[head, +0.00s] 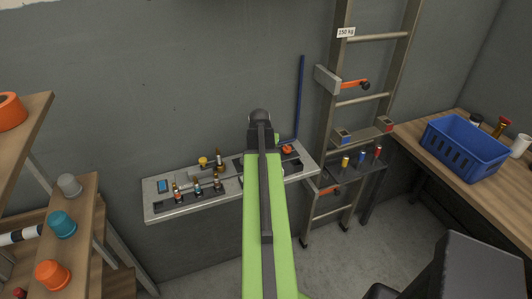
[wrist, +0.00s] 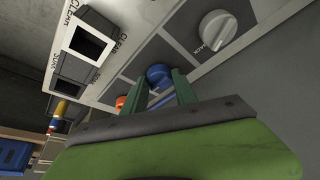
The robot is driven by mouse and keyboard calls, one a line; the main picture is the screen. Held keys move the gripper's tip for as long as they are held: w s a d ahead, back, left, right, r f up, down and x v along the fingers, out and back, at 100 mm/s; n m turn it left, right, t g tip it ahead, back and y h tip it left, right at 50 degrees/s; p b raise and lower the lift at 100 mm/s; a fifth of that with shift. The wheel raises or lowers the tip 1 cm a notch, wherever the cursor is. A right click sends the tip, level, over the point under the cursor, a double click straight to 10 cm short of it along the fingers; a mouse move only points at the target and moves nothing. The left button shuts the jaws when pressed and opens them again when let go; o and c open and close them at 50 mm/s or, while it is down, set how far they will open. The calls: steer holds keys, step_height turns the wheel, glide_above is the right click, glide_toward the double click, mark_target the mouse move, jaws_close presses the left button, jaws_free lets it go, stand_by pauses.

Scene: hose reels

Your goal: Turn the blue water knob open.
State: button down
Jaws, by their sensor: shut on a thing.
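The blue knob (wrist: 158,75) shows in the wrist view, on a dark square of the light panel (wrist: 150,20). My gripper (wrist: 161,82) has its two green fingers on either side of the knob, shut on it. The knob's face and any mark on it are partly hidden, so I cannot tell how far it is turned. In the head view my green arm reaches over the wall shelf (head: 160,211) and hides both the blue knob and my gripper.
A white knob (wrist: 217,30) sits on the panel beside the blue one. An orange knob (wrist: 120,102) is on the other side. Two dark square openings (wrist: 88,42) lie left. In the head view a ladder (head: 335,110) and a blue crate (head: 465,147) stand right.

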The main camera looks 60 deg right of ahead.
steer(key=c, duration=1)
jaws_free()
steer(key=shift+o, duration=0.2)
steer(key=shift+r, duration=0.15)
steer(key=p+v, duration=1.6)
steer(key=v, duration=0.1)
steer(key=shift+s+a, duration=0.1)
steer(key=shift+s, duration=0.05)
